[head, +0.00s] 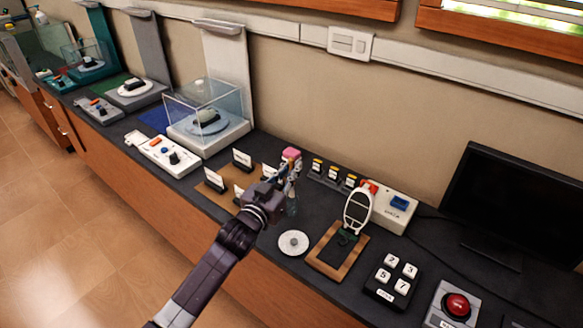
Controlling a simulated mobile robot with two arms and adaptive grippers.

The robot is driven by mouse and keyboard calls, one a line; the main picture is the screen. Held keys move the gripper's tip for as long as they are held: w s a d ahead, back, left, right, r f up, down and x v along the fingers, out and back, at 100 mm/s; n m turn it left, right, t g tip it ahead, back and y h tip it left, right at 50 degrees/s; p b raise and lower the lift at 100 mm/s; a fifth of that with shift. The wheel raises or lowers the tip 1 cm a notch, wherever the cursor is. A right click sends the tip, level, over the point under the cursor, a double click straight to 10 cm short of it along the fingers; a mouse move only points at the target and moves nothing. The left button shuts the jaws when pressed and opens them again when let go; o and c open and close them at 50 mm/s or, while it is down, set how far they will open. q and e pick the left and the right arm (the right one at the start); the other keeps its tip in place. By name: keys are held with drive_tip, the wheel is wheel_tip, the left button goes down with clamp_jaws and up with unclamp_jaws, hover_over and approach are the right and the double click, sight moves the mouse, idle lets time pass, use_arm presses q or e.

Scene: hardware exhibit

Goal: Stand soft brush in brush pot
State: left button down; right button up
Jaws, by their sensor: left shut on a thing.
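My left gripper (287,178) reaches over the dark counter from the lower left and is shut on the soft brush. The brush's pink end (291,153) shows above the fingers, and the fingers hide most of its length. Just below the fingers is a small, clear bluish upright thing (292,205), probably the brush pot, partly hidden by the gripper. I cannot tell whether the brush's lower end is inside it or above it. My right gripper is not in view.
A white round dish (293,242) and a wood-framed board (338,250) with a white oval-framed piece (358,208) stand close to the right. Small white cards stand on a brown mat (211,192) at left. A glass case (207,108) is behind left, a monitor (515,205) far right.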

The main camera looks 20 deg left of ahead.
use_arm(q)
wheel_tip(320, 180, down, 2)
drive_tip(key=shift+f+b, duration=0.2)
drive_tip(key=shift+b, duration=0.5)
drive_tip(key=shift+f+b, duration=0.6)
drive_tip(key=shift+f, duration=0.3)
drive_tip(key=c, duration=1.9)
unclamp_jaws()
drive_tip(key=shift+c, duration=0.2)
drive_tip(key=shift+s, duration=0.15)
drive_tip(key=s+a, duration=0.2)
drive_tip(key=s, duration=0.9)
drive_tip(key=shift+s, duration=0.3)
drive_tip(key=shift+f, duration=0.1)
